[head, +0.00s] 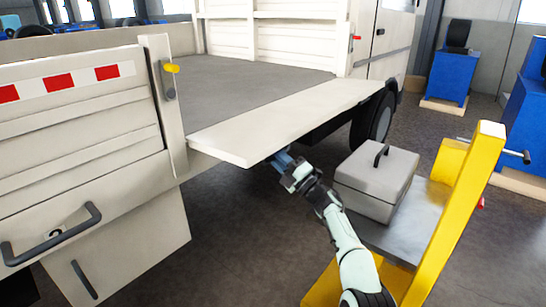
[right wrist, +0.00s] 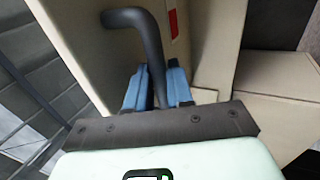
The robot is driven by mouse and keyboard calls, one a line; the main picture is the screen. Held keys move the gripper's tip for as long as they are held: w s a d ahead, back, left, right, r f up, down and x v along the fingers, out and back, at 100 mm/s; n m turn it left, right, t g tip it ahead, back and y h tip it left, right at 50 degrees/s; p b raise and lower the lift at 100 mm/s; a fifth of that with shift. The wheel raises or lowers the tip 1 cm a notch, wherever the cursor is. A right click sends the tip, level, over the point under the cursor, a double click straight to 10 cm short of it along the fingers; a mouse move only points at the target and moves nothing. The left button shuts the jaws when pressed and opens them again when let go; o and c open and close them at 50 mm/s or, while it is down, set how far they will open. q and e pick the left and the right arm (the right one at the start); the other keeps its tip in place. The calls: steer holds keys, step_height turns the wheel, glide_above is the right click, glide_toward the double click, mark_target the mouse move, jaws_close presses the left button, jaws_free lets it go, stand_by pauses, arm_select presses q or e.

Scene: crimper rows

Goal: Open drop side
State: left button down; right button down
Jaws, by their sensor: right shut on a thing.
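The cream drop side (head: 290,118) of the truck lies swung out and roughly level with the grey load bed (head: 225,80). My right gripper (head: 283,160) is under its outer edge in the head view. In the right wrist view, the blue fingers (right wrist: 157,82) are shut on a dark bent handle (right wrist: 148,35) on the panel. The handle is hidden in the head view. A latch with a yellow knob (head: 171,68) is on the rear post, and a red-tipped latch (head: 356,37) is at the front post. My left gripper is out of view.
A yellow-framed cart (head: 465,200) carrying a grey case (head: 377,180) stands close to the right of my right arm. A rear side panel (head: 75,110) with red-white marking is upright at left. Blue cabinets (head: 450,75) stand farther right. Floor below the panel is clear.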

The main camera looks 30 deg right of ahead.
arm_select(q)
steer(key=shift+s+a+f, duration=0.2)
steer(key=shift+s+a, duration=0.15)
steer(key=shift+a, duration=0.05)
arm_select(e)
steer(key=shift+w+a+f, duration=0.15)
steer(key=shift+f, duration=0.05)
steer(key=c, duration=1.1)
jaws_free()
steer(key=shift+w+a, duration=0.1)
steer(key=shift+w, duration=0.05)
steer(key=shift+w+f, duration=0.1)
steer(key=shift+w, duration=0.1)
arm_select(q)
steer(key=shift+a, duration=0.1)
arm_select(e)
steer(key=shift+s, duration=0.1)
steer(key=shift+s+d, duration=0.15)
steer(key=shift+d, duration=0.05)
